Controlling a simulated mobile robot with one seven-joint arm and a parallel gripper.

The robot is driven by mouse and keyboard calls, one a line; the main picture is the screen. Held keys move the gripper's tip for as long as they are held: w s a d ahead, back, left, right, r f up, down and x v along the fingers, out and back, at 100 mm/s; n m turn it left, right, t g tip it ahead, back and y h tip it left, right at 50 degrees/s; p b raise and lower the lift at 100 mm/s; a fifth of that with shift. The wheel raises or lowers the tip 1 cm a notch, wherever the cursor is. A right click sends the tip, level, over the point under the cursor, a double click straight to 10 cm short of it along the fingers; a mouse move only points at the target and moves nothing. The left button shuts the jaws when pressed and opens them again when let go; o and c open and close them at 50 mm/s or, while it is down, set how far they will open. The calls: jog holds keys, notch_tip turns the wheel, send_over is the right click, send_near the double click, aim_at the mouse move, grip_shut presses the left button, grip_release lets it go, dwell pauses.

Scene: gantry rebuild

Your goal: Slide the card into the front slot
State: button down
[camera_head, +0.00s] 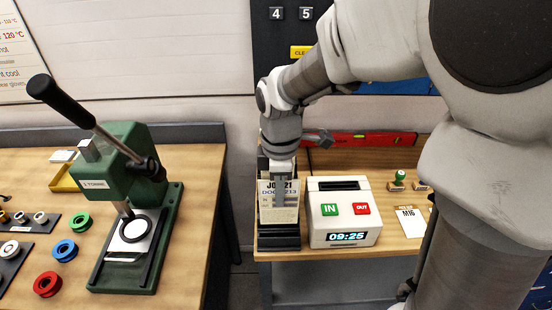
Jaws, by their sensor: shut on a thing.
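A white card (290,214) with printed lines including "JOB" stands upright at the black card rack (278,240) on the right-hand bench. My gripper (280,198) points down and is shut on the card from above. Its fingers cover the middle of the card. The rack's front part is below the card. I cannot tell whether the card's lower edge is inside a slot or just above it. The rear slots are mostly hidden by the card and my gripper.
A white time clock (342,225) with green IN and red OUT buttons stands close to the rack's right. A red level (372,139) lies behind. A green press (135,165) stands on the left bench (190,240). A gap separates the benches.

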aim_at(279, 214)
jog(key=shift+f+b, duration=2.85)
jog(key=shift+f, duration=0.85)
jog(key=c, duration=0.9)
grip_release()
jog(key=shift+c, duration=0.2)
notch_tip(279, 214, up, 18)
jog(key=shift+f+p, duration=0.25)
jog(key=shift+p, duration=0.65)
